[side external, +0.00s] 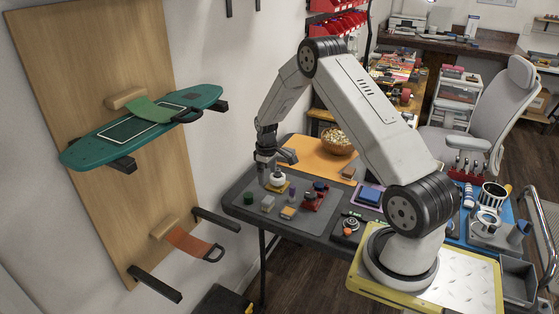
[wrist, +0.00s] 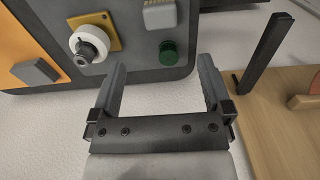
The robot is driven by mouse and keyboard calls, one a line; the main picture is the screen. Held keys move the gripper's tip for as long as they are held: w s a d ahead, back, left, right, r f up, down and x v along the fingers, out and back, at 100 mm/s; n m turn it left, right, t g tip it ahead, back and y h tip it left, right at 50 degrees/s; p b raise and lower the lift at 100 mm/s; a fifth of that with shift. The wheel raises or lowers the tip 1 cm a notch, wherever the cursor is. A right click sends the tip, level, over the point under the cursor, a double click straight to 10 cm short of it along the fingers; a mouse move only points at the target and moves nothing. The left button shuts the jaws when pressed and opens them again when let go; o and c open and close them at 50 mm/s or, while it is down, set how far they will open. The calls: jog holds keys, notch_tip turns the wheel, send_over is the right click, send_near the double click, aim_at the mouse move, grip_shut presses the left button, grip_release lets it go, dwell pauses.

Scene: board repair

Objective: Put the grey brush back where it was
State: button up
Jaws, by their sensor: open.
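I cannot tell for sure which thing is the grey brush. A plain grey block (wrist: 35,71) lies on the orange mat (wrist: 14,42) at the left of the wrist view. A pale ridged block (wrist: 160,14) lies on the dark grey mat at the top of that view; it also seems to show in the side view (side external: 267,202). My gripper (wrist: 160,65) is open, with nothing between its fingers. In the side view my gripper (side external: 268,164) is above the left part of the table, close to the white wheel, and partly blurred into the dark wrist.
A white wheel on a yellow plate (wrist: 90,45) and a green cylinder (wrist: 167,50) stand near my fingers. A teal skateboard deck (side external: 145,125) rests on a wooden wall panel (side external: 95,60) with dark pegs. A bowl (side external: 337,142) stands on the orange mat (side external: 310,160).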

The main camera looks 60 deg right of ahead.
jog(key=shift+a+r, duration=0.1)
jog(key=shift+r, duration=0.05)
dwell(0.5)
jog(key=s+a+r+t, duration=0.1)
jog(key=s+a+r, duration=0.1)
jog(key=a+r, duration=0.45)
jog(key=s+a+r, duration=0.1)
jog(key=a+r, duration=0.2)
jog(key=a, duration=0.6)
jog(key=s+a+r+t, duration=0.1)
jog(key=s+a+r, duration=0.3)
jog(key=s+a, duration=0.7)
jog(key=shift+s+a+t, duration=0.3)
jog(key=shift+s+a, duration=0.1)
jog(key=shift+s, duration=0.25)
